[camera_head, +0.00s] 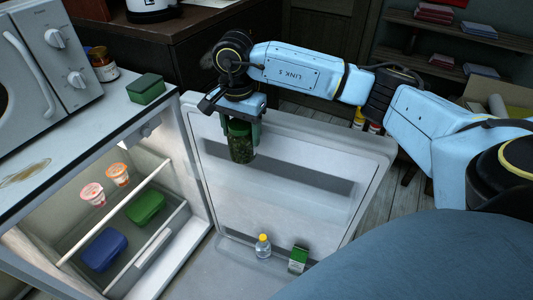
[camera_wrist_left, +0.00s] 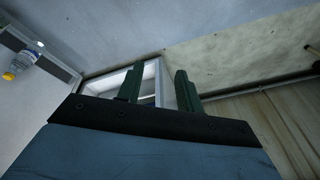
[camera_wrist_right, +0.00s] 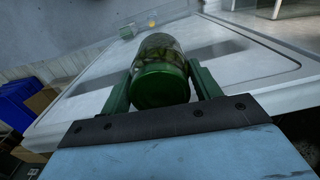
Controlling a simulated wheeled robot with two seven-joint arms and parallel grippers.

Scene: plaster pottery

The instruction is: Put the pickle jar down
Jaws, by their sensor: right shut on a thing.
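The pickle jar (camera_head: 241,147) is a glass jar of dark green contents with a green lid. My right gripper (camera_head: 244,128) is shut on it near the lid and holds it in front of the inner face of the open fridge door (camera_head: 290,205). The right wrist view shows the jar (camera_wrist_right: 161,70) between the two green fingers of my right gripper (camera_wrist_right: 158,88). My left gripper (camera_wrist_left: 159,85) shows only in the left wrist view, with its fingers apart and nothing between them.
A water bottle (camera_head: 263,246) and a green-and-white carton (camera_head: 298,259) stand in the door's lower shelf. Inside the fridge are two cups (camera_head: 93,194), a green box (camera_head: 146,208) and a blue box (camera_head: 104,249). A jar (camera_head: 104,65), a green box (camera_head: 146,88) and a microwave (camera_head: 38,60) are on top.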

